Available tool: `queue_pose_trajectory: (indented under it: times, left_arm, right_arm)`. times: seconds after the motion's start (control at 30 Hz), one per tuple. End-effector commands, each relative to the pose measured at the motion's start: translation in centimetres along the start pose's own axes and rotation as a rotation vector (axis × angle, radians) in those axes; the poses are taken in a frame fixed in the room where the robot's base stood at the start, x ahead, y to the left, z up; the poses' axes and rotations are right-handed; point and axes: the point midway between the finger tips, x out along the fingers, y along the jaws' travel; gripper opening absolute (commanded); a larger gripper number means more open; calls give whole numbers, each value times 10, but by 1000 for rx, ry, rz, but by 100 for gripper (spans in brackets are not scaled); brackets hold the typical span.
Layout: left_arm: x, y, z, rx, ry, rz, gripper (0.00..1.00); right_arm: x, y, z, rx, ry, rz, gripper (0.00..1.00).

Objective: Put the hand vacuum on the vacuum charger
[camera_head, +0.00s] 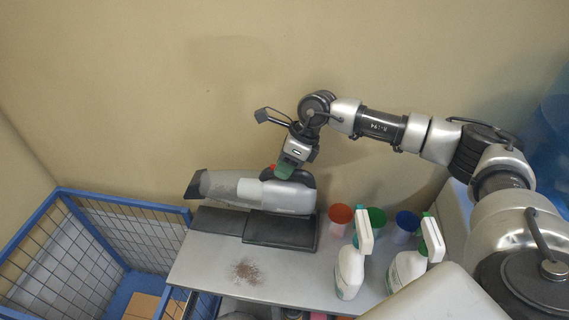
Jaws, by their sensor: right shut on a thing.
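The fingertips are partly hidden by the vacuum. The vacuum charger (281,233) is a dark flat base on the table, directly below the vacuum. I cannot tell whether the vacuum touches it. My left gripper is out of view.
The grey table (205,260) carries a patch of brown debris (246,271). Red (341,214), green (375,218) and blue (406,225) cups stand right of the charger, behind two white spray bottles (350,270). A blue wire cage (125,235) stands at left.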

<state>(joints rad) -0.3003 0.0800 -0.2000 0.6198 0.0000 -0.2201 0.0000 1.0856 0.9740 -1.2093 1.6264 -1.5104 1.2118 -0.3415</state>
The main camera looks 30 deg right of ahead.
Motion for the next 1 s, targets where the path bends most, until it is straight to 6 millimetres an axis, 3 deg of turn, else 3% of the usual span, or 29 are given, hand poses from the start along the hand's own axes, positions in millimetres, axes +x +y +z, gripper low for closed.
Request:
queue_pose_trajectory:
  times: [0.67, 1.0]
  left_arm:
    - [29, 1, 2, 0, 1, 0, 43]
    - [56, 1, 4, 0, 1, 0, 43]
  right_arm:
    - [50, -12, -20, -1, -6, -2, 0]
    - [78, -18, -33, -1, -6, -1, 0]
